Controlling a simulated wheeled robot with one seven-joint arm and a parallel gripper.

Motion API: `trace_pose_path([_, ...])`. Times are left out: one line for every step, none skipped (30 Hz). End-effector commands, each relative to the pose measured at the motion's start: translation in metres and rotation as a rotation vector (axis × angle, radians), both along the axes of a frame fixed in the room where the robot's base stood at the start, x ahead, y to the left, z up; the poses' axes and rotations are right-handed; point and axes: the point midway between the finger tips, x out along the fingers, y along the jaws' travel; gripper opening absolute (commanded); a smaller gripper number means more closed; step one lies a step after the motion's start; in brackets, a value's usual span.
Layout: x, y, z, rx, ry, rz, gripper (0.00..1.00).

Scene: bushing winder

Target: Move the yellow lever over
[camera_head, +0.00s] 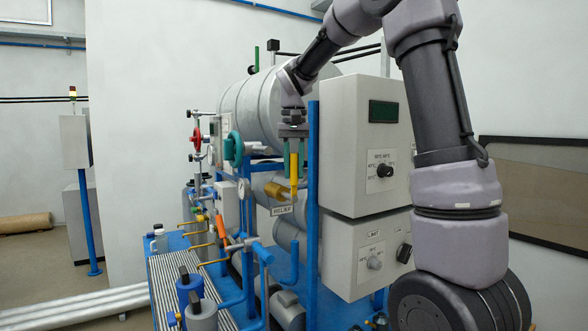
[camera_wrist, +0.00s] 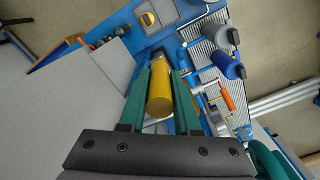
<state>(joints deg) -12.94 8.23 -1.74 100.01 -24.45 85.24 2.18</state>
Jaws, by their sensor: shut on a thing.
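The yellow lever (camera_head: 293,172) stands upright in the head view, beside a blue upright post and above a plate that seems to read "RELAY" (camera_head: 283,210). My gripper (camera_head: 293,156) points down from above, with its green fingers around the lever's upper part. In the wrist view, the yellow lever (camera_wrist: 160,96) is a rounded cylinder between the two green fingers of my gripper (camera_wrist: 165,75). The gripper is shut on it. The lever's base is partly hidden behind its yellow body in the wrist view.
A large grey drum (camera_head: 245,105) lies behind. A red handwheel (camera_head: 197,140), a green ring (camera_head: 233,148) and an orange handle (camera_head: 222,229) are to the left.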

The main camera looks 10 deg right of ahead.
Motion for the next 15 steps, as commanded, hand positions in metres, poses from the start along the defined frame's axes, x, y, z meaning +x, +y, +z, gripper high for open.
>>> trace_pose_path([0.0,0.0,0.001,0.0,-0.003,0.0,0.0])
trace_pose_path([0.0,0.0,0.001,0.0,-0.003,0.0,0.0])
trace_pose_path([0.0,0.0,0.001,-0.001,-0.003,0.0,0.0])
trace_pose_path([0.0,0.0,0.001,-0.003,-0.004,0.0,0.0])
trace_pose_path([0.0,0.001,0.001,-0.005,-0.005,0.001,0.0])
trace_pose_path([0.0,0.001,0.001,-0.011,-0.006,0.002,0.0])
trace_pose_path([0.0,0.002,0.001,-0.017,-0.009,0.003,0.0])
trace_pose_path([0.0,0.002,0.001,-0.024,-0.011,0.002,0.0])
trace_pose_path([-0.001,0.004,0.001,-0.034,-0.014,0.002,0.0])
trace_pose_path([-0.001,0.004,0.001,-0.044,-0.018,0.003,0.0])
trace_pose_path([-0.001,0.006,0.001,-0.056,-0.022,0.003,0.0])
trace_pose_path([-0.002,0.008,0.001,-0.076,-0.029,0.005,0.0])
trace_pose_path([-0.002,0.009,0.001,-0.091,-0.034,0.005,0.0])
trace_pose_path([-0.003,0.011,0.001,-0.108,-0.039,0.007,0.0])
trace_pose_path([-0.003,0.013,0.0,-0.133,-0.049,0.007,0.0])
